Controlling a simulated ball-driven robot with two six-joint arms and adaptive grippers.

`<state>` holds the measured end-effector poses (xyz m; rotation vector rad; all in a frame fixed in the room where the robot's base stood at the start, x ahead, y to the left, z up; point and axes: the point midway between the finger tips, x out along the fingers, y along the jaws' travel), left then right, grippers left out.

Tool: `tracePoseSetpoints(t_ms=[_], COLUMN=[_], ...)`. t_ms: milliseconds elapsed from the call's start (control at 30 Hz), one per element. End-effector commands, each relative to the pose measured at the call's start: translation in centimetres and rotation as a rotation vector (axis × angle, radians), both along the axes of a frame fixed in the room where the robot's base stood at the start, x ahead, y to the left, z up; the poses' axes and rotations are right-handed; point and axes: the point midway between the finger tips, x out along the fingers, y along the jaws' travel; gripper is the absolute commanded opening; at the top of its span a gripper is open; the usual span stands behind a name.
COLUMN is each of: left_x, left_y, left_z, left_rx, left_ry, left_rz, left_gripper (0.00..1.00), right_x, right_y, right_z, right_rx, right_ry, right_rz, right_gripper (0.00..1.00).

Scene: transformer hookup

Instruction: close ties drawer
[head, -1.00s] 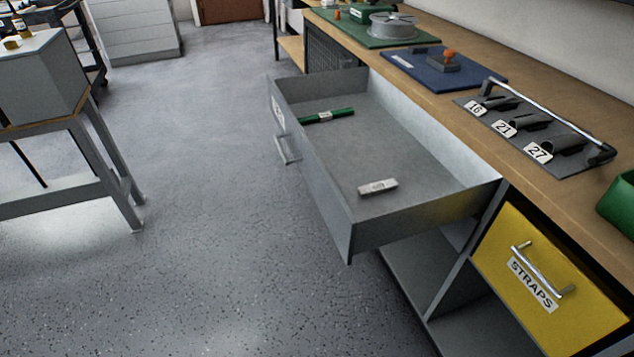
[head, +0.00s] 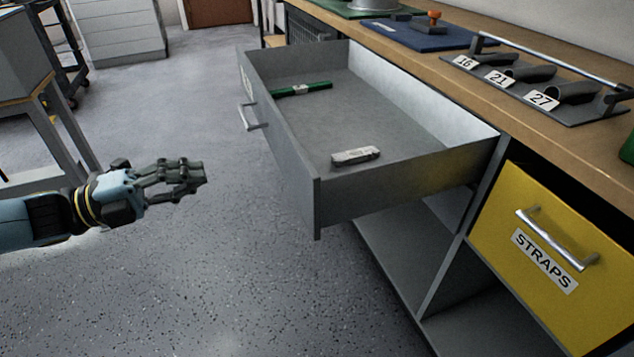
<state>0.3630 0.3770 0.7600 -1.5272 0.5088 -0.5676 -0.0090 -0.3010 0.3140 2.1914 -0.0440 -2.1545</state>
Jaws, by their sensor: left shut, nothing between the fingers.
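The grey drawer (head: 300,165) stands pulled far out of the workbench, with its front panel facing left. A silver handle (head: 250,117) and a partly visible white label (head: 247,84) are on that front. A green bundle (head: 301,89) and a small light-grey block (head: 355,155) lie on the drawer floor. My left gripper (head: 204,176) is at the left, apart from the drawer front and handle. Its fingers are shut and hold nothing. My right gripper is out of view.
A yellow drawer labelled STRAPS (head: 545,262) is at the right. The wooden benchtop (head: 420,66) carries a rack with numbers 16, 21 and 27 (head: 545,90) and a blue mat (head: 405,38). A grey stand (head: 35,130) is at the left. Floor before the drawer is clear.

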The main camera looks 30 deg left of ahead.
Motion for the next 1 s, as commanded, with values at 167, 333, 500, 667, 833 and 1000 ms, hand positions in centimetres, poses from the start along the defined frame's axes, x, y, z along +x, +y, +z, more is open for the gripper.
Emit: tracePoseSetpoints(t_ms=[167, 333, 500, 667, 833, 1000], left_x=[-0.4, 0.3, 2.6, 5.3, 7.8, 9.5], left_y=[0.7, 0.0, -1.9, -4.2, -6.3, -7.7], left_z=[-1.6, -1.8, -1.9, -2.0, -1.9, -1.8], left_rx=[0.036, 0.034, 0.032, 0.032, 0.033, 0.032], left_ry=[0.022, 0.024, 0.022, 0.022, 0.023, 0.025], left_rz=[-0.025, -0.025, -0.024, -0.022, -0.021, -0.020], left_gripper=[0.00, 0.00, 0.00, 0.00, 0.00, 0.00], right_x=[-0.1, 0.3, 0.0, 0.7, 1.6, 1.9], right_y=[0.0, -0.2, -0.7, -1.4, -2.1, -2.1], right_z=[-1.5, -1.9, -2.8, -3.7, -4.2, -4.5], right_rx=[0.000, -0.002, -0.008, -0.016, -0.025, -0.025], right_ry=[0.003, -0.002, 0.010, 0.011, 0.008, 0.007], right_rz=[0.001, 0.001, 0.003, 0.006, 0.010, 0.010], right_gripper=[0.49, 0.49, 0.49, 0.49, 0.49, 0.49])
